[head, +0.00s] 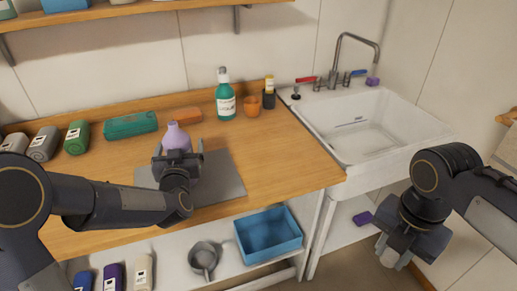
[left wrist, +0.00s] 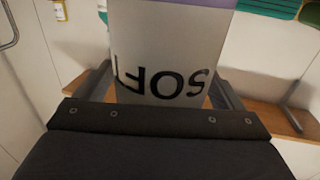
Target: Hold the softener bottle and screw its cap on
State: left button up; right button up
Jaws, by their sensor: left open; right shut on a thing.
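The lilac softener bottle (head: 177,138) stands upright on a grey mat (head: 225,178) on the wooden counter, with no cap on its neck. My left gripper (head: 178,157) is open at the bottle, one finger on each side. In the left wrist view the bottle's pale label (left wrist: 165,55), with the letters "SOF", fills the space between the fingers; contact cannot be told. My right gripper (head: 393,255) is shut on a small pale cap (head: 389,259), low at the right, in front of the sink and well away from the bottle.
A teal case (head: 130,125) and several bottles lie at the left. The white sink (head: 365,130) is at the right. A blue bin (head: 268,236) and a saucepan (head: 203,258) are below.

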pick_arm(q)
jog(key=c, duration=1.1)
